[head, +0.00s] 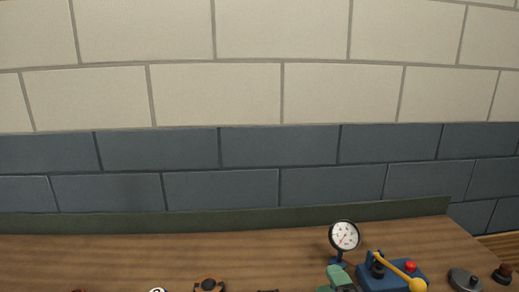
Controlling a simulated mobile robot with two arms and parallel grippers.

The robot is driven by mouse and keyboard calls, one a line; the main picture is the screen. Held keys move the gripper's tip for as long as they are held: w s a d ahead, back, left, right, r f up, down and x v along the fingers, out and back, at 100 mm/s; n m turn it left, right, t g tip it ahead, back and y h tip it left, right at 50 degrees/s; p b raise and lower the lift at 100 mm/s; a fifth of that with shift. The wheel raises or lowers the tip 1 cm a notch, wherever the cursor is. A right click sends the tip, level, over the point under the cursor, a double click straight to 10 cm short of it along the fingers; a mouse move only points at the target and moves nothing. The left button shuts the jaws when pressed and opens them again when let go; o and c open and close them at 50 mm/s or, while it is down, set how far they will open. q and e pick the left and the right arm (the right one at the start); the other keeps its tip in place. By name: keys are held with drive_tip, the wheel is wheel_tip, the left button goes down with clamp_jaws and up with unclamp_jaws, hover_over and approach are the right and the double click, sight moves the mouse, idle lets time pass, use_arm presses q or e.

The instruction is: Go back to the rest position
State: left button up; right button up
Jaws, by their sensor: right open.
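Only a little of my right gripper shows, at the bottom edge of the head view. A small dark shape (268,290) there may be its tip, but most of it is cut off by the frame. I see nothing held in it. My left gripper is out of view. A green part (337,280) stands at the bottom edge, right of the middle, and its lower end is cut off. I cannot tell whether it is a casing piece.
The wooden bench (130,258) runs along a tiled wall. A round dial gauge (344,235) stands behind the green part. A blue device (405,270) with a yellow lever is to its right. A black and orange ring (209,285) is lower left. The back left bench is clear.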

drive_tip(key=s+d+f+m+g+h, duration=0.5)
drive_tip(key=s+f+m+g+h, duration=0.15)
drive_tip(key=s+f+m, duration=0.4)
drive_tip(key=s+f+m+g+y, duration=0.1)
drive_tip(key=s+f+m+g, duration=0.25)
drive_tip(key=s, duration=0.45)
drive_tip(key=s+f+m+g+y, duration=0.1)
drive_tip(key=s+f+m+g, duration=0.15)
drive_tip(key=s+g, duration=0.4)
drive_tip(key=s+f+b, duration=0.2)
drive_tip(key=f+b, duration=0.1)
drive_tip(key=f, duration=1.4)
drive_tip(key=s+f+b, duration=0.2)
drive_tip(key=f+b, duration=0.1)
drive_tip(key=f, duration=1.3)
drive_tip(key=s+d+f+b, duration=0.1)
drive_tip(key=s+f+b, duration=0.1)
drive_tip(key=s+f, duration=0.5)
drive_tip(key=s+d+f+g+b, duration=0.1)
drive_tip(key=s+d+f+b, duration=0.1)
drive_tip(key=s+f, duration=0.6)
wheel_tip(320, 180, down, 4)
drive_tip(key=shift+s+d+f, duration=0.1)
drive_tip(key=shift+s+d, duration=0.05)
drive_tip(key=shift+d, duration=0.1)
drive_tip(key=shift+m+g+h, duration=0.25)
